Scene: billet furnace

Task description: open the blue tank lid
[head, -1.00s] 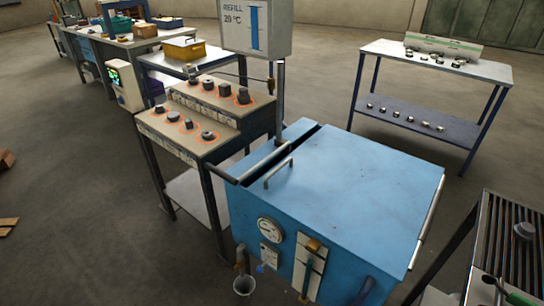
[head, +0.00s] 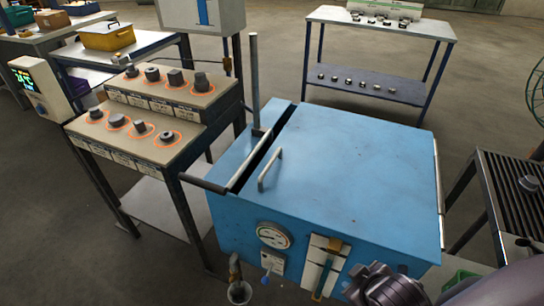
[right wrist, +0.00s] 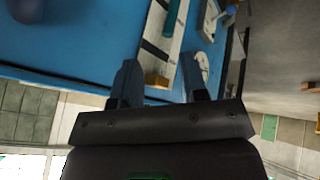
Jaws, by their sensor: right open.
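The blue tank (head: 235,245) stands in the middle of the head view. Its flat blue lid (head: 350,175) lies level on top, shut, with a dark slot along its left side. A grey bar handle (head: 270,170) stands up near the lid's left edge. My right arm shows at the lower right of the head view, in front of the tank; its fingertips are not visible there. In the right wrist view my right gripper (right wrist: 160,82) is open and empty, facing the blue tank front (right wrist: 85,45). My left gripper is not in view.
The tank front carries a round gauge (head: 274,235) and a white plate with a tube (head: 325,262). A bench with several knobs (head: 140,125) stands close on the left, a slatted table (head: 510,200) on the right. A shelf table (head: 380,30) stands behind; floor between is free.

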